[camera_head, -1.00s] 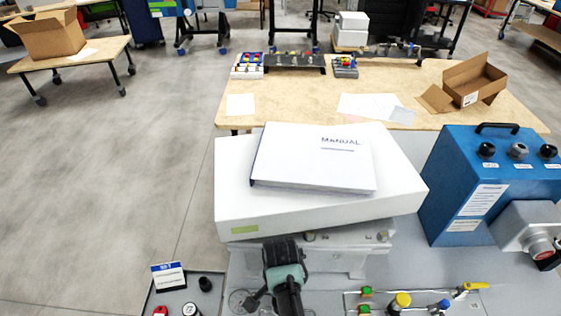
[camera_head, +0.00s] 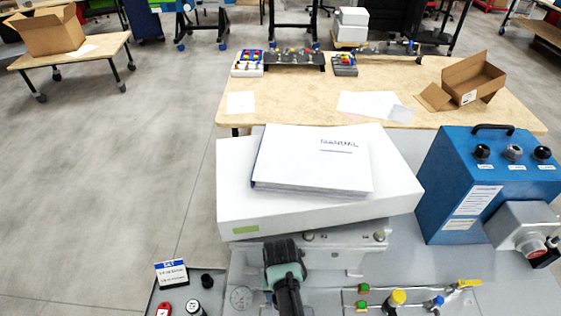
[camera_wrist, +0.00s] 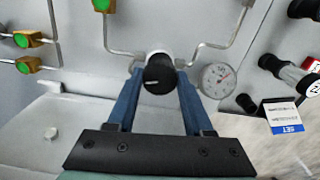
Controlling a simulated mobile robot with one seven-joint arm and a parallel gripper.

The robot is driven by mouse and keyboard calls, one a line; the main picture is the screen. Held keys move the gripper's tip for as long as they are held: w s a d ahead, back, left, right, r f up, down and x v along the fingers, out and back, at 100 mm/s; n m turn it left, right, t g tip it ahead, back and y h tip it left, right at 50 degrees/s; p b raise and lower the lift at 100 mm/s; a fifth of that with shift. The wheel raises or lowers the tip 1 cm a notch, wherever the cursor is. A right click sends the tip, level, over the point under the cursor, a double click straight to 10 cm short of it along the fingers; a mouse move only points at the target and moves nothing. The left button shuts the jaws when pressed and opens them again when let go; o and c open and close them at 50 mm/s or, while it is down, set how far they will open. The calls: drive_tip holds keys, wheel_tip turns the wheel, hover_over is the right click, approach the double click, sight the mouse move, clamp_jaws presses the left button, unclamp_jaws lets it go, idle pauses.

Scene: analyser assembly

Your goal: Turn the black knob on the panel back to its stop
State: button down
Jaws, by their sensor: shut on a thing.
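The black knob (camera_wrist: 159,76) sits on the grey panel (camera_wrist: 150,22) in the wrist view, on a pale round base in the pipe line. A white line on its face points left. My gripper (camera_wrist: 160,78) has its two blue fingers on either side of the knob and is shut on it. In the head view, my dark and teal arm (camera_head: 285,270) reaches down at the bottom middle and hides the knob and the fingers.
A round gauge (camera_wrist: 218,80) is close right of the knob. Green buttons (camera_wrist: 103,5) and thin pipes lie around it. A white box (camera_head: 235,215) with a manual (camera_head: 310,165) stands behind my arm. A blue box (camera_head: 450,190) with knobs stands at right.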

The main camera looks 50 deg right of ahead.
drive_tip(key=n+p, duration=0.1)
drive_tip(key=n, duration=1)
drive_tip(key=shift+n, duration=1.8)
drive_tip(key=shift+c, duration=1.5)
unclamp_jaws()
drive_tip(key=shift+r, duration=0.15)
wheel_tip(320, 180, up, 13)
